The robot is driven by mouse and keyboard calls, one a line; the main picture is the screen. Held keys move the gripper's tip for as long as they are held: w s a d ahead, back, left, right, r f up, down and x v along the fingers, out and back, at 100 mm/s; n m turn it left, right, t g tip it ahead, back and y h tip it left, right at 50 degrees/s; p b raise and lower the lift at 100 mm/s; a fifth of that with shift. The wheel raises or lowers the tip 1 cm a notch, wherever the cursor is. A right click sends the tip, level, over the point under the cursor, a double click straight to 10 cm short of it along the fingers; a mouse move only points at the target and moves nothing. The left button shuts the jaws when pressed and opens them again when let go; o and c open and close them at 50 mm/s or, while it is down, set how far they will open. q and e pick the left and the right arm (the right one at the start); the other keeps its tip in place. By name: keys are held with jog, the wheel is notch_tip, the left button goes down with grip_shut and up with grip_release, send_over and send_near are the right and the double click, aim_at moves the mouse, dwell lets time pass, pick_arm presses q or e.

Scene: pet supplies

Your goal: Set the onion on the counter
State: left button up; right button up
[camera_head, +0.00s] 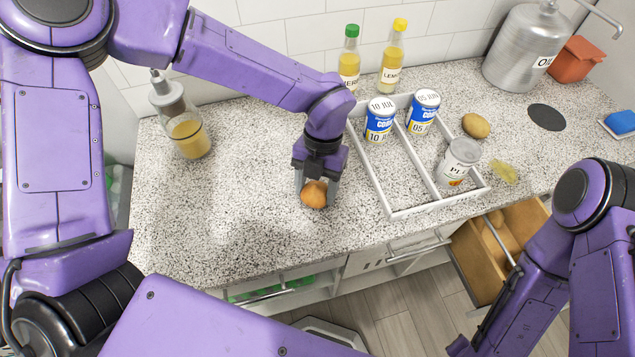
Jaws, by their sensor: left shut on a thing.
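A round orange-brown onion (314,197) is at the middle of the speckled counter (250,215), left of the white divided tray. My left gripper (317,190) points down and is shut on the onion, its fingers on either side. The onion is at or very near the counter surface; I cannot tell whether it touches. My right arm comes in at the lower right, in front of the open drawer. Its gripper cannot be made out clearly.
The white tray (398,212) holds several cans. A potato (476,125) lies right of it. Bottles (392,58) and a metal oil can (520,50) stand at the back. A soap dispenser (190,135) stands left. A drawer (482,262) is open. Counter left of the onion is clear.

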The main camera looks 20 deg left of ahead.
pick_arm(q)
jog(key=shift+s+r, duration=0.25)
jog(key=shift+s, duration=0.6)
jog(key=shift+w+f, duration=0.1)
jog(key=shift+f, duration=0.1)
jog(key=o, duration=1.5)
jog(key=shift+w+f, duration=0.2)
jog(key=shift+w, duration=0.2)
jog(key=shift+c, duration=0.2)
jog(key=shift+s+r, duration=0.25)
jog(key=b+v, duration=0.2)
jog(key=v, duration=1)
pick_arm(e)
jog(key=shift+s+f, duration=0.4)
jog(key=shift+f, duration=0.45)
pick_arm(q)
jog(key=shift+r, duration=0.1)
